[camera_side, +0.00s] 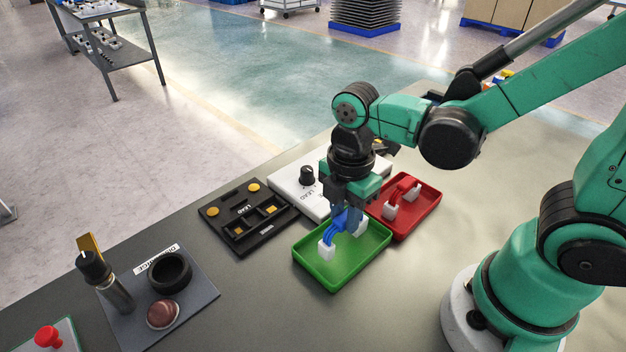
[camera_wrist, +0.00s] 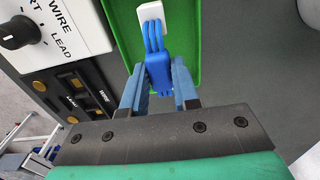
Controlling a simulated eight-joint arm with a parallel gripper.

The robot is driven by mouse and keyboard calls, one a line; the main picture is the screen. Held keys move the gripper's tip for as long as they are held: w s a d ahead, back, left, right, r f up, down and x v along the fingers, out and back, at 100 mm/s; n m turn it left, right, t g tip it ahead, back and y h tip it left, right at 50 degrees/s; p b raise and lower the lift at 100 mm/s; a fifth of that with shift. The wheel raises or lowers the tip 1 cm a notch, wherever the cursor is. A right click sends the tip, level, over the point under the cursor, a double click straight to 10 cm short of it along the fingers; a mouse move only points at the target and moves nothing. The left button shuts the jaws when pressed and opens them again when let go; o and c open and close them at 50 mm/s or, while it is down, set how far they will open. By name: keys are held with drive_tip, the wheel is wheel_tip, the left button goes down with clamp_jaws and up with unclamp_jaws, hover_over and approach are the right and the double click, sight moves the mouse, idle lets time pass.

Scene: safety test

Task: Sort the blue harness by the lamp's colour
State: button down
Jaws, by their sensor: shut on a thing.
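The blue harness (camera_side: 334,230) is a bundle of blue wires with white connectors at its ends. My gripper (camera_side: 341,214) is shut on its blue middle, low at the green tray (camera_side: 318,275). I cannot tell whether the connectors touch the tray floor. In the wrist view the harness (camera_wrist: 158,68) sits between my two blue fingers (camera_wrist: 158,88), with one white connector over the green tray (camera_wrist: 185,35). A white box (camera_side: 290,187) with a black knob stands behind, partly hidden by my arm. I cannot make out a lit lamp.
A red tray (camera_side: 428,208) with a red harness (camera_side: 404,192) adjoins at the right. A black fixture board (camera_side: 225,228) lies left. A mat (camera_side: 195,300) with a black ring, a brown dome and a probe, plus a red button (camera_side: 47,337), are front left.

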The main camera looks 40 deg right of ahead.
drive_tip(key=shift+f, duration=0.65)
drive_tip(key=c, duration=0.6)
unclamp_jaws()
drive_tip(key=shift+r, duration=0.1)
drive_tip(key=shift+r, duration=3.4)
drive_tip(key=shift+w+d+r+m+t, duration=0.15)
drive_tip(key=shift+d+m+t, duration=0.2)
drive_tip(key=shift+m, duration=0.55)
drive_tip(key=d+m+t, duration=0.1)
drive_tip(key=m+t, duration=0.1)
drive_tip(key=m, duration=0.3)
drive_tip(key=w+d+r+m+t, duration=0.1)
drive_tip(key=m+t, duration=0.1)
drive_tip(key=m, duration=0.3)
drive_tip(key=w+d+m+t, duration=0.1)
drive_tip(key=d+m+t, duration=0.1)
drive_tip(key=m, duration=0.3)
drive_tip(key=shift+w+d+r+m+t, duration=0.15)
drive_tip(key=shift+r+m+t, duration=0.1)
drive_tip(key=shift+r+m, duration=0.15)
